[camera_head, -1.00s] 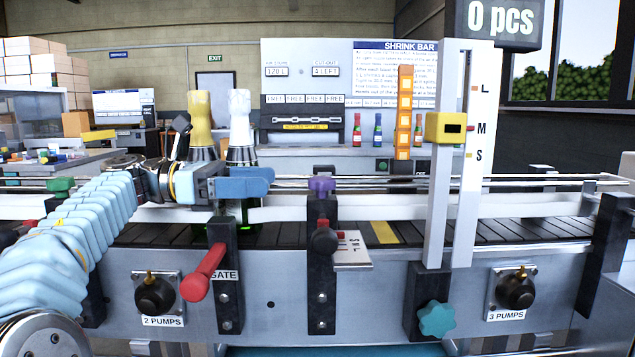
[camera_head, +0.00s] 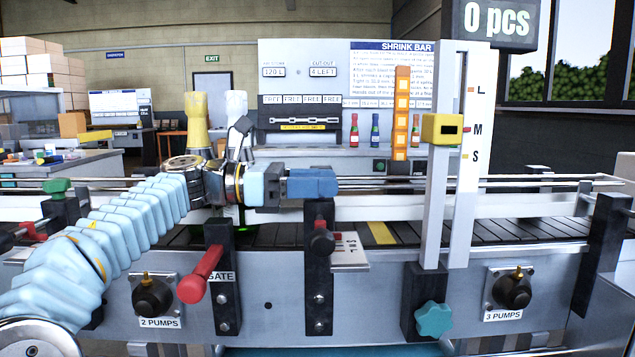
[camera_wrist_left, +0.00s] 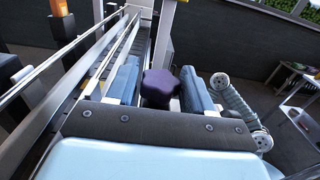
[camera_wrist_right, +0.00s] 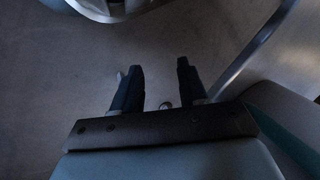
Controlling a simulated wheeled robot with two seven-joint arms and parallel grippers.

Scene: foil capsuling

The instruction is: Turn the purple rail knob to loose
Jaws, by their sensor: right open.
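The purple rail knob (camera_wrist_left: 160,84) shows in the left wrist view between the two blue fingers of my left gripper (camera_wrist_left: 161,72). The fingers are wide apart, one on each side of it; I cannot tell whether either touches it. In the head view my left gripper (camera_head: 330,182) reaches in from the left above the black post (camera_head: 319,265), and its fingers hide the knob. My right gripper (camera_wrist_right: 160,66) is open and empty over grey floor in the right wrist view; it does not show in the head view.
The conveyor (camera_head: 480,229) runs across with guide rails above it. A yellow slider (camera_head: 442,128) stands at right, a teal knob (camera_head: 434,319) below. Gold and white foil-topped bottles (camera_head: 196,120) stand behind my left arm.

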